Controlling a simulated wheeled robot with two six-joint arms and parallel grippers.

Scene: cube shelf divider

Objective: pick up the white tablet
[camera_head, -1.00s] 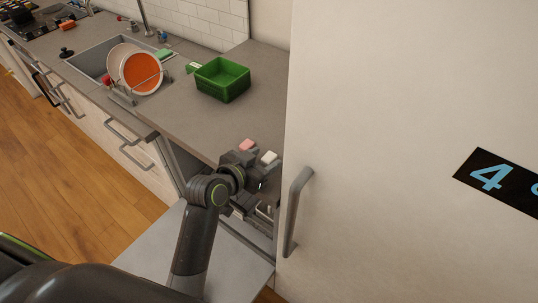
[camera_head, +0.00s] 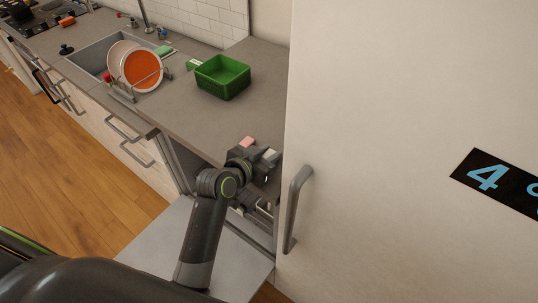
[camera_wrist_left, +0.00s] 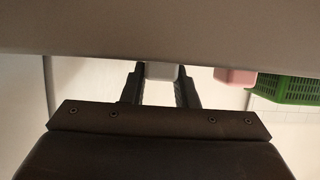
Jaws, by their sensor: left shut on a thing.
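The white tablet (camera_head: 271,154) is a small pale block at the near right end of the counter, close to the tall white cabinet. In the left wrist view, the tablet (camera_wrist_left: 161,70) sits between the two dark fingers. My left gripper (camera_head: 266,157) is shut on it, and the jaws hide part of it in the head view. A pink block (camera_head: 247,142) lies just left of the tablet; it also shows in the left wrist view (camera_wrist_left: 235,76), apart from the fingers. My right gripper is not in view.
A green basket (camera_head: 223,77) stands farther back on the grey counter (camera_head: 185,112). A tall white cabinet (camera_head: 390,130) with a grey handle (camera_head: 296,210) rises close to the right. An orange plate (camera_head: 141,69) stands in a rack by the sink. An opened dishwasher-like door lies below my arm.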

